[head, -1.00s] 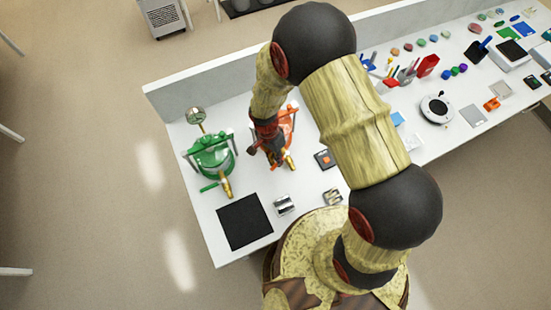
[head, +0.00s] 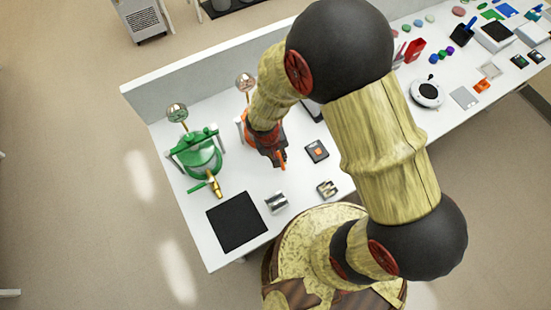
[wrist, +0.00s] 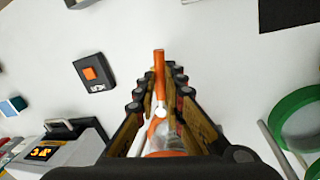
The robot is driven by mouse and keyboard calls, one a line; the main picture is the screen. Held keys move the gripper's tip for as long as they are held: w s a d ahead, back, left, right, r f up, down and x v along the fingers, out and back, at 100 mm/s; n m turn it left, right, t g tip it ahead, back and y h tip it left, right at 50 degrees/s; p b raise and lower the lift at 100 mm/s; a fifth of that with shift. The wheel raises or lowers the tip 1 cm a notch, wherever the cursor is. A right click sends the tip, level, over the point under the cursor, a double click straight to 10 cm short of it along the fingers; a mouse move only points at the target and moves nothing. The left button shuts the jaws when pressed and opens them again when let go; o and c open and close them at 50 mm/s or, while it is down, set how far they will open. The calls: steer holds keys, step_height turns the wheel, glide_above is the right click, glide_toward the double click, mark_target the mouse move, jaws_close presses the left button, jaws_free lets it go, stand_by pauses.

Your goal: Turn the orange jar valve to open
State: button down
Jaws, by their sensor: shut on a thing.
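The orange jar (head: 240,124) stands on the white bench, mostly hidden behind my arm in the head view. In the wrist view, part of its orange and clear body (wrist: 163,140) shows below and between my fingers. My gripper (wrist: 159,88) is over the jar's front side, shut on the orange valve handle (wrist: 159,62). The handle lies between the two fingers and its end sticks out past their tips. In the head view my gripper (head: 274,150) covers the valve, and the handle end (head: 282,159) points toward the bench's front edge. The valve body is hidden.
A green jar (head: 197,160) with a brass valve stands to the left. A black mat (head: 237,222), a small metal block (head: 276,202) and a black device with an orange square (head: 316,151) lie nearby. A boxy device (wrist: 68,146) is low left in the wrist view.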

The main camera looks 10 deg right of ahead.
steer(key=shift+d+n+t+b, duration=0.15)
steer(key=shift+d+n+b, duration=0.15)
steer(key=shift+n, duration=0.4)
steer(key=shift+d+n+t+b, duration=0.15)
steer(key=shift+d+n, duration=0.25)
steer(key=shift+n, duration=0.3)
steer(key=shift+w, duration=0.1)
steer(key=c, duration=1.9)
jaws_free()
steer(key=shift+r, duration=0.1)
steer(key=r, duration=0.4)
steer(key=a+r, duration=0.1)
steer(key=r, duration=0.2)
steer(key=a+r, duration=0.1)
steer(key=r, duration=0.3)
steer(key=shift+s+a+r, duration=0.1)
steer(key=shift+s+r, duration=0.2)
steer(key=shift+s, duration=0.05)
